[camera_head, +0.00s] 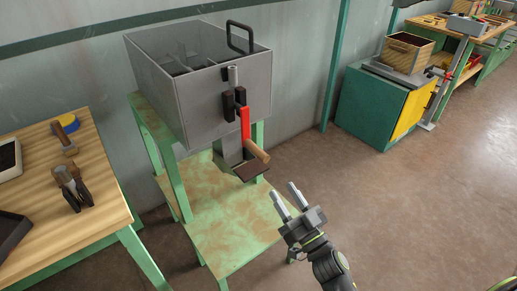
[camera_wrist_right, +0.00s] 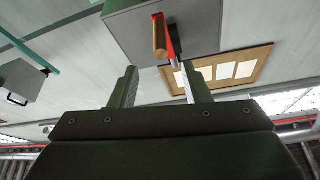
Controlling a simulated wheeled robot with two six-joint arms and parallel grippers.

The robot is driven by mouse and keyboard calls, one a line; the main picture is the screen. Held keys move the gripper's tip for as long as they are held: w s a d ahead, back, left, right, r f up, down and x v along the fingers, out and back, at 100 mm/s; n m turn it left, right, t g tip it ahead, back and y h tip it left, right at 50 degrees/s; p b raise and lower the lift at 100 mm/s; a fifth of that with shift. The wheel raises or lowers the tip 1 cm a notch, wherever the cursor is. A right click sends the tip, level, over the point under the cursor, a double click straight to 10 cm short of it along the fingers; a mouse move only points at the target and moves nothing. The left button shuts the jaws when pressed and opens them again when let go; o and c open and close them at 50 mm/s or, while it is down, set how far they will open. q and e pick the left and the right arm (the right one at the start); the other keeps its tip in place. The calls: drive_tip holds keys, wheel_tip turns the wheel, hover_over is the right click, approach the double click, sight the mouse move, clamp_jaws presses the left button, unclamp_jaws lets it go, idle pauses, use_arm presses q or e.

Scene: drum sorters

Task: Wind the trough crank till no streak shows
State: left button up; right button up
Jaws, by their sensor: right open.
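The trough is a grey open-topped box (camera_head: 205,105) on a green stand, with inner dividers and a black handle on its rim. Its crank has a red arm (camera_head: 245,125) on the front face, hanging down to a wooden grip (camera_head: 257,151). The grip (camera_wrist_right: 159,36) and red arm (camera_wrist_right: 172,42) also show in the right wrist view. My right gripper (camera_head: 284,191) is open and empty, below and to the right of the grip, apart from it. In the wrist view the grip lies beyond the fingertips (camera_wrist_right: 160,72). I cannot make out any streak. My left gripper is not in view.
A brown-topped lower shelf (camera_head: 225,215) of the stand lies beneath the trough. A wooden bench (camera_head: 95,165) with pliers and a brush stands at left. A green and yellow cabinet (camera_head: 375,110) with a wooden crate stands back right. The floor at right is clear.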

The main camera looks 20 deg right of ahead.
sight(253, 143)
drive_tip(key=x, duration=1.3)
drive_tip(key=shift+w+a+r, duration=0.15)
drive_tip(key=shift+w+r, duration=0.05)
drive_tip(key=shift+w, duration=0.1)
clamp_jaws()
